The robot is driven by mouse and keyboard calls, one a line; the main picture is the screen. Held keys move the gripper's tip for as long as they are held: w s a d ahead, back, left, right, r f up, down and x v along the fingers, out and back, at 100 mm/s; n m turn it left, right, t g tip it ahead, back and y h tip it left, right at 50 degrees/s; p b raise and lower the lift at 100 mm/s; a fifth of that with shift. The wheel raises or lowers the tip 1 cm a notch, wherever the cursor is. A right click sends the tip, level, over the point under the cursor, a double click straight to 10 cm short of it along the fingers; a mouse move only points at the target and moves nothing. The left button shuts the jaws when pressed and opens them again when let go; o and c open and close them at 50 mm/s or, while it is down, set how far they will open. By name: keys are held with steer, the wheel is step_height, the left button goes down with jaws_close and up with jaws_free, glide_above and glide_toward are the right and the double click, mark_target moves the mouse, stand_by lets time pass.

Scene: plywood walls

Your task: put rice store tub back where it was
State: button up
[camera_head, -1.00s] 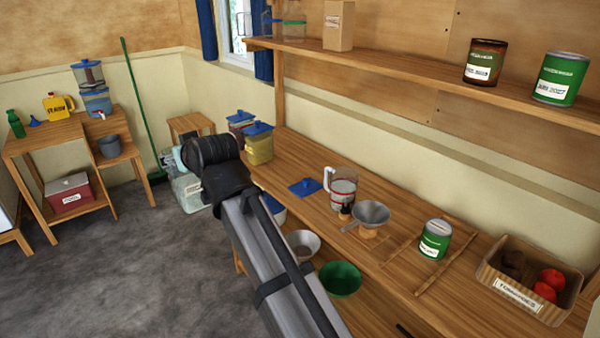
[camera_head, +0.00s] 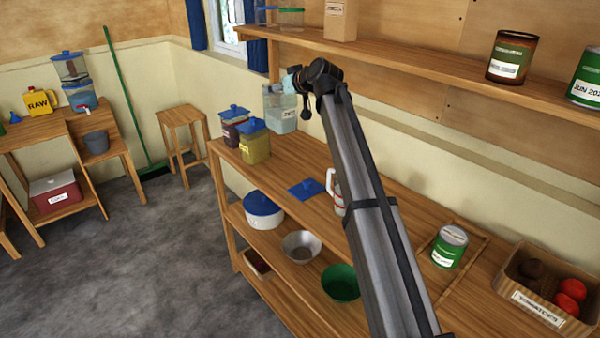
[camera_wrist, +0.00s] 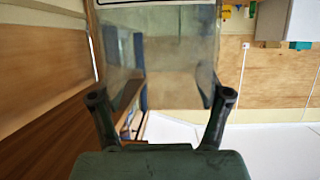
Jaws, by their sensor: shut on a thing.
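The tub (camera_head: 281,110) is clear and pale with a white label too small to read well. My gripper (camera_head: 298,82) is shut on its upper part, and the tub hangs roughly upright near the wall at the far left end of the counter (camera_head: 290,163). I cannot tell whether its base touches the counter. In the wrist view, the clear tub (camera_wrist: 165,55) fills the space between the two fingers of my gripper (camera_wrist: 162,95). A loose blue lid (camera_head: 306,188) lies on the counter.
The upper shelf (camera_head: 400,60) runs above. A white jug (camera_head: 335,190) is partly hidden by my arm. A green-labelled can (camera_head: 450,247) stands further right.

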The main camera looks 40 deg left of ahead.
step_height(320, 180, down, 19)
steer(key=p, duration=0.4)
steer(key=shift+w+n+g, duration=0.25)
steer(key=shift+n+g, duration=0.05)
steer(key=shift+g, duration=0.1)
steer(key=shift+a+f, duration=0.1)
steer(key=shift+f, duration=0.05)
steer(key=o, duration=1.8)
steer(key=b+v, duration=0.2)
steer(key=v, duration=0.5)
steer(key=shift+d, duration=0.3)
